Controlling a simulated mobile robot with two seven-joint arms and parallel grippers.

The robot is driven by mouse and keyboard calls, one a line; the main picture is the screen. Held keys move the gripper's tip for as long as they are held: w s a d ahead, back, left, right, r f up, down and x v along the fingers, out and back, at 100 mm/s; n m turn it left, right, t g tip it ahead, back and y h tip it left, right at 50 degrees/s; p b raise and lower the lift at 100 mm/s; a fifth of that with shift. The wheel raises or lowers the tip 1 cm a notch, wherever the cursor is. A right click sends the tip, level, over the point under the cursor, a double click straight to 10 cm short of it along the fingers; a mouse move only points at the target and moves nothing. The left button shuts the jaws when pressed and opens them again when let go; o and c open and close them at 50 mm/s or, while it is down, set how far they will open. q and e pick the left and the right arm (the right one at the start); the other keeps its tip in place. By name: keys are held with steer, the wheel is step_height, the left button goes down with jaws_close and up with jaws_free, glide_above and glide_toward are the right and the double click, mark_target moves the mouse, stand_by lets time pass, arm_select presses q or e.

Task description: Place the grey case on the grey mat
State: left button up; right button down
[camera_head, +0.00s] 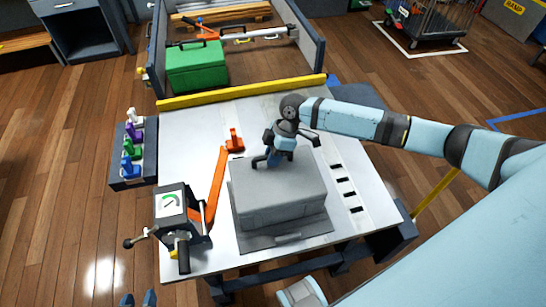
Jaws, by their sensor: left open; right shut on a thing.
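The grey case (284,200) is level over the grey mat (286,242), which shows along the case's front and right edges. I cannot tell whether the case rests on the mat or hangs just above it. My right gripper (273,161) is shut on the top of the case, where a handle would be; the grip itself is mostly hidden by the fingers. My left gripper (138,299) shows only as two blue tips at the bottom edge, apart and empty, well away from the case.
A rack with coloured handles (132,153) flanks the table. A yellow bar (243,92) and a green case (197,67) are at the back. Slots (345,194) are at the right.

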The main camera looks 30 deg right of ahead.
steer(key=c, duration=1.1)
jaws_free()
steer(key=shift+f, duration=0.15)
arm_select(q)
steer(key=shift+s+r+p, duration=0.1)
steer(key=shift+r+p, duration=0.1)
steer(key=shift+p, duration=0.6)
arm_select(e)
steer(key=v, duration=1.2)
steer(key=shift+s+a, duration=0.1)
